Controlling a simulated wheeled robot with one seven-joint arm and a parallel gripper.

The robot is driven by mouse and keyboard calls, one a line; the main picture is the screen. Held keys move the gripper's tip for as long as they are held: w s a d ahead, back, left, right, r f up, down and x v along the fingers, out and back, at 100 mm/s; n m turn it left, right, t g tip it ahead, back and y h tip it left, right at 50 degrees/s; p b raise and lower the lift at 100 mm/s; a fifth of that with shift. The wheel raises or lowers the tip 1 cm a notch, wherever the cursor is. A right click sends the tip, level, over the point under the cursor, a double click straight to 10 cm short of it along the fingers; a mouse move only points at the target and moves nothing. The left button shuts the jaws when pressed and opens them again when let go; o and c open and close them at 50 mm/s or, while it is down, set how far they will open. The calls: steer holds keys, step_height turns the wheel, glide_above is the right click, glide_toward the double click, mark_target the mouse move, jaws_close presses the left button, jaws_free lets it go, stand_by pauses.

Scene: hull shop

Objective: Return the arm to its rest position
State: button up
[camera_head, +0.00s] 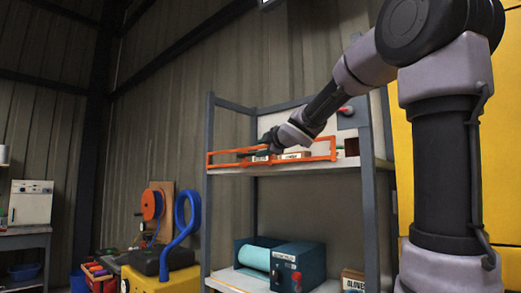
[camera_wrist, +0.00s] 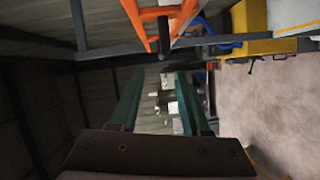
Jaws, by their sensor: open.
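My arm (camera_head: 455,150) reaches up from the right side of the head view and bends down to the left toward the upper shelf of a grey rack. My gripper (camera_head: 268,140) is at the front of that shelf, by an orange rail frame (camera_head: 325,148); the head view is too small to tell whether they touch. In the wrist view my gripper (camera_wrist: 158,82) shows two teal fingers wide apart with nothing held between them. The orange rail (camera_wrist: 137,20) also shows in the wrist view, beyond the fingertips at the top.
The grey rack (camera_head: 208,160) has small boxes on its upper shelf. Its lower shelf holds a teal machine (camera_head: 300,265) with a light cylinder. Left of it stand a yellow unit (camera_head: 165,280) with a blue hose (camera_head: 185,225) and an orange reel (camera_head: 152,204). A yellow panel (camera_head: 403,160) is at the right.

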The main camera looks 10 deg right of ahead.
steer(key=s+d+f+m+g+h, duration=0.25)
steer(key=s+d+f+m, duration=0.2)
steer(key=s+m, duration=0.25)
steer(key=s+d+f+m+g+h, duration=0.1)
steer(key=s+d+f+m+h, duration=0.25)
steer(key=s+f+m, duration=0.3)
steer(key=s+a+f+m+g+y, duration=0.2)
steer(key=s+f+m+g, duration=0.1)
steer(key=s+f, duration=0.3)
steer(key=s+a+f+m+g+y, duration=0.2)
steer(key=s+f+m, duration=0.4)
steer(key=s, duration=0.4)
steer(key=shift+s+a+f+g, duration=0.25)
steer(key=shift+s+f+g, duration=0.1)
steer(key=shift+f+g, duration=0.1)
